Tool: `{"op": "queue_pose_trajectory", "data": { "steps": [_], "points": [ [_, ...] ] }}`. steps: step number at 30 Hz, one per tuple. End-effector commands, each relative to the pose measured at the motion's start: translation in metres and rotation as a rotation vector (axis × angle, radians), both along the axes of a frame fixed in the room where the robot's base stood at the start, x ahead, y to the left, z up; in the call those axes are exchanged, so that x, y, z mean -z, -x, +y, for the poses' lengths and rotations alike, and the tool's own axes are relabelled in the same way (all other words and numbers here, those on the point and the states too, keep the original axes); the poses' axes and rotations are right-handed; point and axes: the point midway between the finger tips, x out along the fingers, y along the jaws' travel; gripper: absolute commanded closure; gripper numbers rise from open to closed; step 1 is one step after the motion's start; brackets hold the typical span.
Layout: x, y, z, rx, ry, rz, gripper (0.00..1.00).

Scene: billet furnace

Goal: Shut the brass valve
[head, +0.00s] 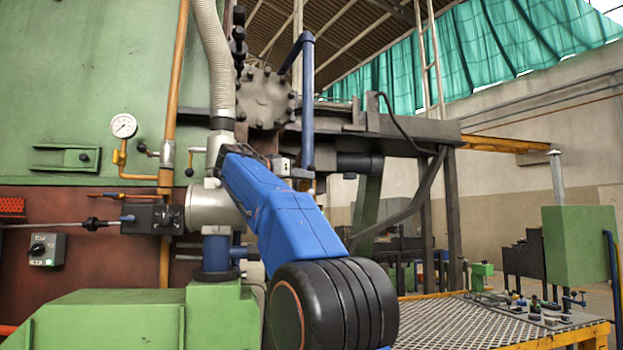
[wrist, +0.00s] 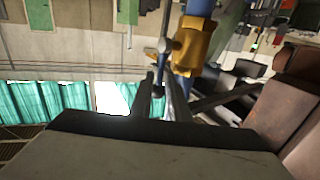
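In the wrist view, the brass valve (wrist: 188,46) is a yellow block on a blue pipe. In the head view, my blue arm reaches towards the upright blue pipe (head: 307,100). The valve and my fingertips cannot be made out there.
In the head view, a green furnace wall with a pressure gauge (head: 123,125) stands at left. A ribbed hose (head: 214,55) and an orange pipe (head: 173,85) run beside my arm. A mesh-topped table (head: 450,325) with small items stands at lower right.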

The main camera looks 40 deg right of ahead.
Motion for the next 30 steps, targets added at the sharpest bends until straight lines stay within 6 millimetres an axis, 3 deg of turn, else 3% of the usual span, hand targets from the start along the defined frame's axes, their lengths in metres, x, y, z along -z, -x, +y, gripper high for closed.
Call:
{"op": "queue_pose_trajectory", "data": {
  "steps": [3,10,21,23,30],
  "points": [
    [0.0,0.0,-0.018,0.003,0.0,0.0,0.84],
    [0.0,-0.001,-0.037,0.001,0.0,-0.001,0.84],
    [0.0,-0.001,-0.04,-0.001,0.0,-0.001,0.84],
    [0.0,-0.001,-0.04,0.0,0.0,-0.001,0.99],
    [0.0,-0.001,-0.04,-0.001,0.0,-0.001,1.0]
  ]
}}
